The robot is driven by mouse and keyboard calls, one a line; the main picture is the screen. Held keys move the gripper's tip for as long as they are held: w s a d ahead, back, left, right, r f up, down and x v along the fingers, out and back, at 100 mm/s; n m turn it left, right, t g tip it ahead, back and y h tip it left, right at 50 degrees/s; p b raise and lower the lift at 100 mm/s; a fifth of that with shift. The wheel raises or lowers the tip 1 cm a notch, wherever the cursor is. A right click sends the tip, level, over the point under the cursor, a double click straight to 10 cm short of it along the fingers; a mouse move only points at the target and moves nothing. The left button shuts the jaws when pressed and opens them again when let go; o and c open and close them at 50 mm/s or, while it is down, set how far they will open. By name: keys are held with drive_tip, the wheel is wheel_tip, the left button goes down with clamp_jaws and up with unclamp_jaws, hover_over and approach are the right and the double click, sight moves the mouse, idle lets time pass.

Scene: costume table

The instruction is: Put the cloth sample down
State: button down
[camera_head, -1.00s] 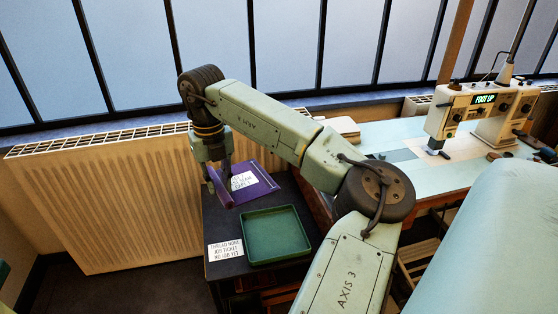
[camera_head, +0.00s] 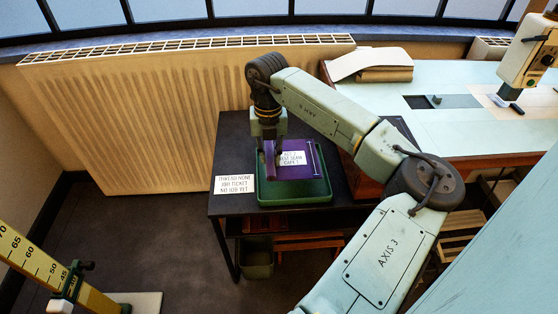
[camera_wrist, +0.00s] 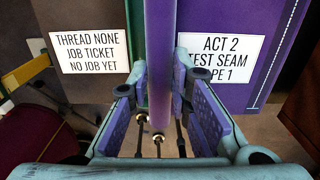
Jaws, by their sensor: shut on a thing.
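The cloth sample (camera_head: 306,172) is purple with a stitched line and a white "ACT 2 TEST SEAM" label. It also fills the right of the wrist view (camera_wrist: 232,97). My gripper (camera_head: 269,165) is shut on its left edge, with the pinched fold standing between the fingers in the wrist view (camera_wrist: 160,100). The cloth is over the green tray (camera_head: 297,199), within or just above its rim. I cannot tell whether it touches the tray floor. The cloth hides most of the tray's inside.
The tray stands on a dark side table (camera_head: 228,151). A white job-ticket card (camera_head: 234,185) lies left of the tray. A radiator (camera_head: 150,120) is behind to the left. A pale blue work table (camera_head: 450,130) with folded cloth (camera_head: 385,73) is to the right.

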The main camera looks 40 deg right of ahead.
drive_tip(key=shift+f, duration=3.35)
drive_tip(key=c, duration=1.8)
unclamp_jaws()
drive_tip(key=shift+o, duration=0.2)
drive_tip(key=shift+r+p, duration=0.1)
drive_tip(key=shift+p, duration=0.25)
wheel_tip(320, 180, up, 12)
drive_tip(key=shift+r+b, duration=0.1)
drive_tip(key=shift+b, duration=0.85)
